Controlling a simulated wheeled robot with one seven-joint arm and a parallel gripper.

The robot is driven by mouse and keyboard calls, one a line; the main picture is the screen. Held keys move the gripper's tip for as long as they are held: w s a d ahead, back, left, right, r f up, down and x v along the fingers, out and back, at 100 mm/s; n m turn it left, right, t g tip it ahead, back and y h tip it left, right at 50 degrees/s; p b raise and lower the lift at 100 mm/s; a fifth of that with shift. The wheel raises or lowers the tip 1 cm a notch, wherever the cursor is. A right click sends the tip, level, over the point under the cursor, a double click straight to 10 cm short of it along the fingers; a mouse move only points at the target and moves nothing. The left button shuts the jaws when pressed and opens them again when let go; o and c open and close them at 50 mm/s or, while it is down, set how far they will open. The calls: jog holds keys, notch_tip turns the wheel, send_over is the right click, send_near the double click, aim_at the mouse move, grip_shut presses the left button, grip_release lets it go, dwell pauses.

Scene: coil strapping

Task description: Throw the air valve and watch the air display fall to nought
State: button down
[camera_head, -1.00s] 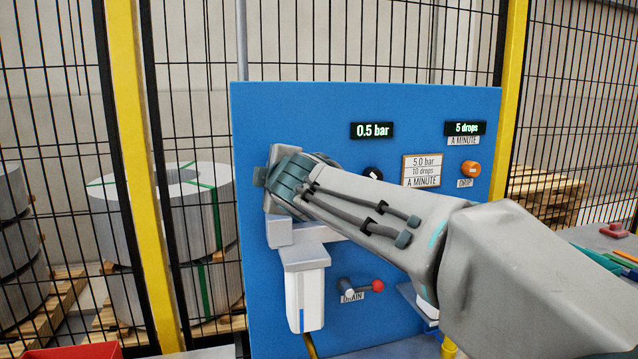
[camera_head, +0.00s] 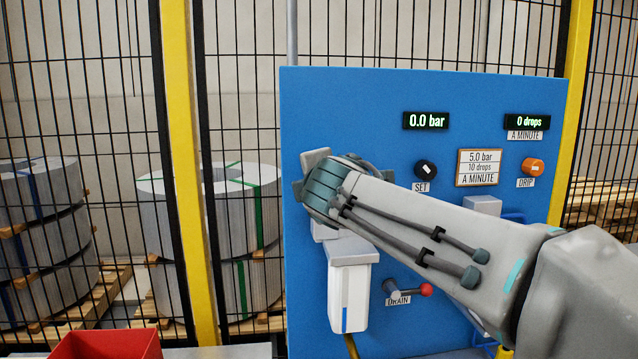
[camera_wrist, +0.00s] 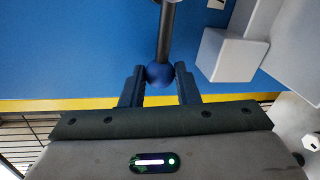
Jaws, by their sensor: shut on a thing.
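The air display (camera_head: 426,120) on the blue panel reads 0.0 bar. In the wrist view my gripper (camera_wrist: 160,80) is shut on a dark blue ball knob (camera_wrist: 160,75) at the end of a dark rod, the air valve's lever (camera_wrist: 166,32). In the head view my gripper (camera_head: 312,190) is at the panel's left side, and my wrist hides the valve and knob there. The drop display (camera_head: 527,121) at the upper right reads 0 drops.
The blue panel (camera_head: 350,95) also carries a black SET knob (camera_head: 426,169), an orange DRIP knob (camera_head: 533,167) and a red-tipped DRAIN lever (camera_head: 426,290). A white-grey bowl unit (camera_head: 350,290) hangs below my gripper. A red bin (camera_head: 108,345) stands lower left, before the mesh fence.

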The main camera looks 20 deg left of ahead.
jog(key=shift+f, duration=0.2)
jog(key=c, duration=1.1)
grip_release()
jog(key=shift+r, duration=0.1)
jog(key=shift+s, duration=0.15)
jog(key=p+v, duration=0.1)
jog(key=v, duration=1.2)
jog(key=shift+s+d, duration=0.15)
jog(key=shift+s, duration=0.1)
